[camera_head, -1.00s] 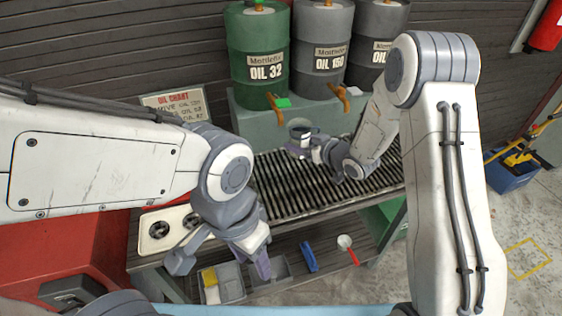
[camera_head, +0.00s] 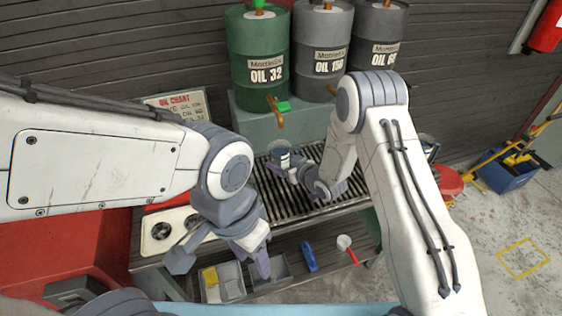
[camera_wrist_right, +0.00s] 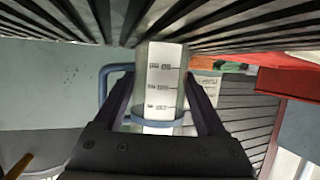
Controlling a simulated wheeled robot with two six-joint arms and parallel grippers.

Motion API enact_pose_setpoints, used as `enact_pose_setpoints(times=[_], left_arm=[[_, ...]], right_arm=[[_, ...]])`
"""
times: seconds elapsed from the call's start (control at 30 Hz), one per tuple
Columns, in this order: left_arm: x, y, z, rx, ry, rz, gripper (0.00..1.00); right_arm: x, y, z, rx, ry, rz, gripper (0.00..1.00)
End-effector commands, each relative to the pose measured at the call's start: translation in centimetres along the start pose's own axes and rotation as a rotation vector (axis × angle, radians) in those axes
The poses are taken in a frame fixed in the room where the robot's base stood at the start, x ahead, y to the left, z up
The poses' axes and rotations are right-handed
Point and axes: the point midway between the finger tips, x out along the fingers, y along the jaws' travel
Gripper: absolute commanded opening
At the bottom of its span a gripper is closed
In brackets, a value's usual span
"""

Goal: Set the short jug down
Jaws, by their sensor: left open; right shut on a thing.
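The short jug (camera_head: 280,153), a clear measuring jug with a scale label and a blue band, is over the slatted rack (camera_head: 325,200) in the head view. In the right wrist view the jug (camera_wrist_right: 160,85) is between the two fingers of my right gripper (camera_wrist_right: 163,105), which is shut on it. One end of the jug is close to the slats; I cannot tell whether it touches them. My right gripper (camera_head: 294,165) also shows in the head view. My left gripper (camera_head: 222,264) is open and empty over the bench's front left.
Green (camera_head: 257,55) and grey drums (camera_head: 321,50) with taps stand behind the rack. Grey bins (camera_head: 228,280), a blue object (camera_head: 309,256) and a red-handled tool (camera_head: 348,249) are on the lower shelf. An oil chart (camera_head: 172,103) stands at the left. The rack's front stretch looks clear.

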Motion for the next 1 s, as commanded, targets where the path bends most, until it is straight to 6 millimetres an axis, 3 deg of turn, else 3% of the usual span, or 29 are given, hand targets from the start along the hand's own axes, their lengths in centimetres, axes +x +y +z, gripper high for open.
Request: enact_pose_setpoints(times=[0.1, 0.13, 0.2, 0.57, 0.67, 1.0], left_arm=[[0.5, 0.0, 0.0, 0.0, 0.0, 0.0, 0.5], [0.4, 0.0, 0.0, 0.0, 0.0, 0.0, 0.5], [0.3, 0.0, 0.0, 0.0, 0.0, 0.0, 0.5], [-0.1, 0.0, 0.0, 0.0, 0.0, 0.0, 0.5], [0.4, 0.0, 0.0, 0.0, 0.0, 0.0, 0.5], [1.8, -0.1, 0.1, 0.0, 0.0, 0.0, 0.5]], right_arm=[[0.2, 0.0, 0.4, 0.0, 0.001, 0.0, 0.0], [0.1, 0.0, 0.4, 0.0, 0.0, 0.0, 0.77], [0.1, 0.0, 0.3, 0.0, 0.0, 0.0, 1.0], [-0.3, 0.0, -0.1, 0.0, -0.001, 0.0, 1.0], [-1.6, 0.1, 0.0, 0.0, 0.0, 0.001, 1.0], [-8.8, 0.1, 0.1, 0.002, 0.0, 0.003, 1.0]])
